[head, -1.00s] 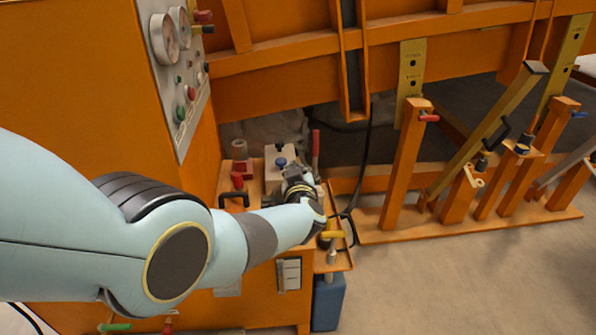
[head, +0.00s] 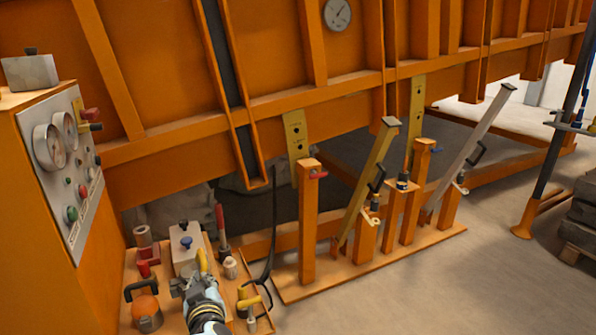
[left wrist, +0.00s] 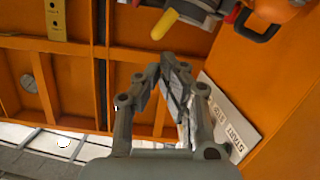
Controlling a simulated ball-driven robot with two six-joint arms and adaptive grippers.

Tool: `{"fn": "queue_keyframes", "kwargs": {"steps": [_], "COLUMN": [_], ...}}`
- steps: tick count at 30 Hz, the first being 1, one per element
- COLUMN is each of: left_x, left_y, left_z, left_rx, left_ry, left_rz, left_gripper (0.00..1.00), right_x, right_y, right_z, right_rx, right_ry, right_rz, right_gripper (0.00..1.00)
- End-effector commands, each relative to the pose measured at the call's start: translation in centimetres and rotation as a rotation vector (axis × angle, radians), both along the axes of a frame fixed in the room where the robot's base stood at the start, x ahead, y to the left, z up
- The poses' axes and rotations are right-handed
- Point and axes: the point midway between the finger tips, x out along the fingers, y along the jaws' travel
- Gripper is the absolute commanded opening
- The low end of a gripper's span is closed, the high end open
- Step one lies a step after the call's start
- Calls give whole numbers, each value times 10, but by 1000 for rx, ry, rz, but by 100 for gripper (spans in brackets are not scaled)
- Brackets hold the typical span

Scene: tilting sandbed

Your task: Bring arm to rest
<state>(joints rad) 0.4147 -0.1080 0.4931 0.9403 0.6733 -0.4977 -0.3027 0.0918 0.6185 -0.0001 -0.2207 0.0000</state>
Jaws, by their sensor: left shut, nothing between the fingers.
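My left gripper (head: 186,282) is at the lower left of the head view, over the orange shelf (head: 128,318) with valves and handles. It is shut and holds nothing. I cannot tell whether the gripper touches anything on the shelf. Most of my left arm is out of the head view, and my right gripper is not seen.
A control panel (head: 92,206) with gauges and buttons stands at the left. A red-handled lever (head: 221,222) rises from the shelf. Orange posts (head: 308,225) and slanted struts stand to the right. The floor (head: 400,300) at the lower right is clear.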

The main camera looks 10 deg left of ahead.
Motion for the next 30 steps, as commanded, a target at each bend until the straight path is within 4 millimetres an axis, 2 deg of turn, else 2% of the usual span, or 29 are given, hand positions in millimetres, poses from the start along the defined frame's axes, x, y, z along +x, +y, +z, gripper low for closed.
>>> {"fn": "queue_keyframes", "kwargs": {"steps": [1, 2, 5, 6, 8, 9, 11, 14, 15, 17, 18, 21, 24, 27, 30], "left_x": [-22, -35, -91, -116, -153, -178, -217, -285, -314, -358, -388, -458, -516, -550, -564], "left_y": [5, 9, 21, 24, 26, 27, 27, 25, 25, 24, 24, 26, 32, 38, 39], "left_z": [-30, -45, -104, -130, -165, -187, -219, -268, -286, -311, -325, -354, -370, -377, -377], "left_rx": [6, 11, 50, 66, 85, 92, 98, 95, 92, 82, 75, 55, 38, 27, 9], "left_ry": [39, 61, 153, 199, 268, 315, 391, 528, 587, 679, 743, 903, 1056, 1195, 1279], "left_rz": [3, 4, -17, -45, -96, -133, -195, -303, -347, -410, -449, -539, -604, -646, -647], "left_gripper": [0, 0, 0, 0, 0, 0, 0, 0, 0, 0, 0, 0, 0, 0, 0], "right_x": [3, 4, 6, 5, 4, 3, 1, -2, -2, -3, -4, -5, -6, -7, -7], "right_y": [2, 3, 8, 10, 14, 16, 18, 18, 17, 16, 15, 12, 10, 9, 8], "right_z": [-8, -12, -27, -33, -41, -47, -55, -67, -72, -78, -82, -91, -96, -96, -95], "right_rx": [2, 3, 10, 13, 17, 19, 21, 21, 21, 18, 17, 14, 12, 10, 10], "right_ry": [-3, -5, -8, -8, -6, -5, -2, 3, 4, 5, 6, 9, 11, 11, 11], "right_rz": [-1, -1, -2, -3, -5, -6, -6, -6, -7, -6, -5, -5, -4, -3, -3], "right_gripper": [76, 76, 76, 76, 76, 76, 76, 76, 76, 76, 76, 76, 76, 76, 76]}}
